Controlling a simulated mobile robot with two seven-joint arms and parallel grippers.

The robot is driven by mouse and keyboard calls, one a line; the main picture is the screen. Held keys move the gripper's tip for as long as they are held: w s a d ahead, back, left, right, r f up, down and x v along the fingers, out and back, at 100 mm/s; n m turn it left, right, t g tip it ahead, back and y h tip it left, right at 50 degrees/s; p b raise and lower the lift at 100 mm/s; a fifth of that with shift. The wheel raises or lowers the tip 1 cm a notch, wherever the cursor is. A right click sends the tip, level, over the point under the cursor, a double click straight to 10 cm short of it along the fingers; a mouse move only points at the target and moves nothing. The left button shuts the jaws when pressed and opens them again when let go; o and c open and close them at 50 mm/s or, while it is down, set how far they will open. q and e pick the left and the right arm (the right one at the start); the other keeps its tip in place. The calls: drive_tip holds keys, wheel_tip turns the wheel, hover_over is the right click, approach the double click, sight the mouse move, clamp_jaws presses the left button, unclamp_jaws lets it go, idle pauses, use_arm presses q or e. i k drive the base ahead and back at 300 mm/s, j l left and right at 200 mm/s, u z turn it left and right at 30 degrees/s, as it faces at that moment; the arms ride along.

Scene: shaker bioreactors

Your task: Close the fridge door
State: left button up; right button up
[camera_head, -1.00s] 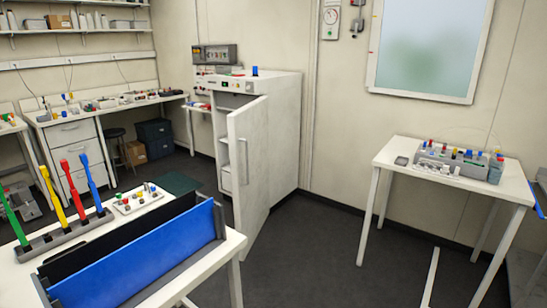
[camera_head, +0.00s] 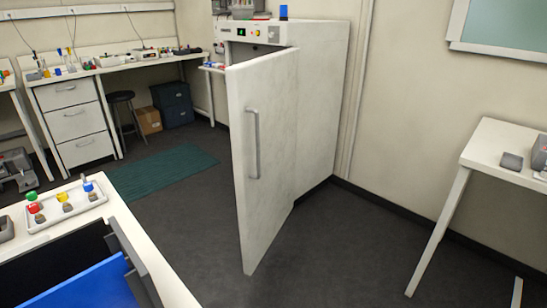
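The fridge (camera_head: 322,90) is a white upright cabinet with a control panel along its top front edge, standing against the back wall. Its white door (camera_head: 268,185) stands open, swung out toward me. The door's outer face, with a vertical grey handle (camera_head: 253,143), is turned to me and hides the fridge's inside. Neither of my grippers shows in the head view.
A white table (camera_head: 150,262) with a blue panel (camera_head: 85,288) and a small tray of coloured pieces (camera_head: 62,206) is at the front left. Another white table (camera_head: 490,148) stands at right. Dark floor (camera_head: 330,250) is clear before the door. A green mat (camera_head: 165,170) lies left of it.

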sight(262, 91)
drive_tip(key=i, duration=0.15)
drive_tip(key=i+l+u, duration=0.1)
drive_tip(key=l, duration=0.7)
drive_tip(key=l+u, duration=0.1)
drive_tip(key=l, duration=0.65)
drive_tip(key=i+l+u, duration=0.15)
drive_tip(key=i+l, duration=0.5)
drive_tip(key=i+j, duration=0.3)
drive_tip(key=i, duration=0.05)
